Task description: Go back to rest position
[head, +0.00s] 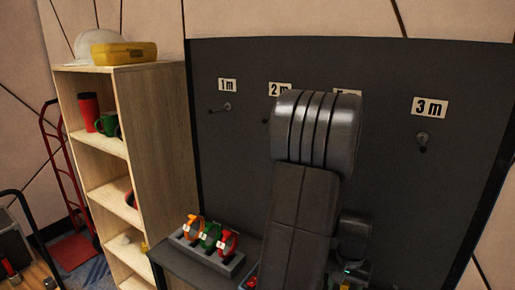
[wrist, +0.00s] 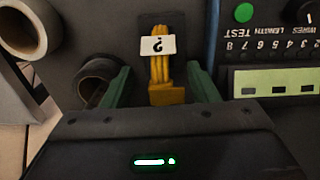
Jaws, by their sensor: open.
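My gripper (wrist: 162,80) shows in the wrist view, with its two green fingers spread wide apart. A yellow cable bundle (wrist: 160,70) with a white "?" label (wrist: 158,45) appears in the gap between the fingers, touching neither. How far it lies beyond the fingertips I cannot tell. In the head view my arm stands upright in front of the dark board (head: 235,140) and hides part of it.
Hooks under length labels such as "3 m" (head: 429,107) stick out of the board. A wooden shelf (head: 160,150) stands left.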

